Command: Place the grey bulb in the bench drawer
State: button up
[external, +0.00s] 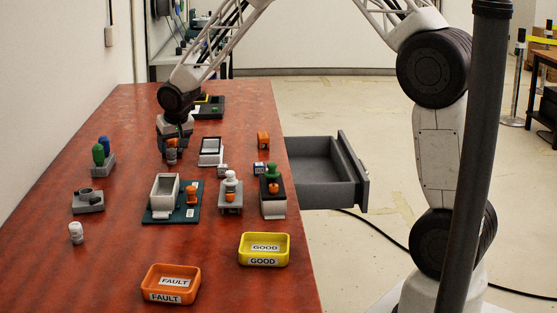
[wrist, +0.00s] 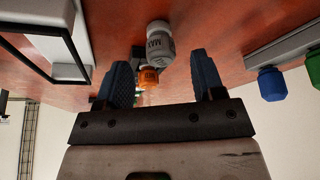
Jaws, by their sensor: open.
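A grey bulb (external: 171,157) stands upright on the red bench, just below my gripper (external: 172,145). My gripper (wrist: 161,62) is open, with a gap between each finger and the bulb, and holds nothing. An orange bulb (wrist: 149,77) shows close behind the grey one. The bench drawer (external: 352,172) is pulled out at the bench's right side, and its visible floor looks empty.
An orange FAULT tray (external: 171,297) and a yellow GOOD tray (external: 264,259) stand at the front. A white bulb (external: 76,234) stands at left. A grey holder (external: 102,166) carries green and blue pieces. Several fixtures (external: 230,196) fill the middle.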

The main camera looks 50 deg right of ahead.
aim_at(171, 150)
jog(key=shift+x, duration=2.2)
jog(key=c, duration=1)
jog(key=shift+c, duration=0.2)
jog(key=shift+r, duration=0.2)
jog(key=shift+r, duration=1.55)
jog(key=s, duration=0.5)
jog(key=s+r, duration=0.1)
jog(key=s, duration=1)
jog(key=shift+d+r, duration=0.25)
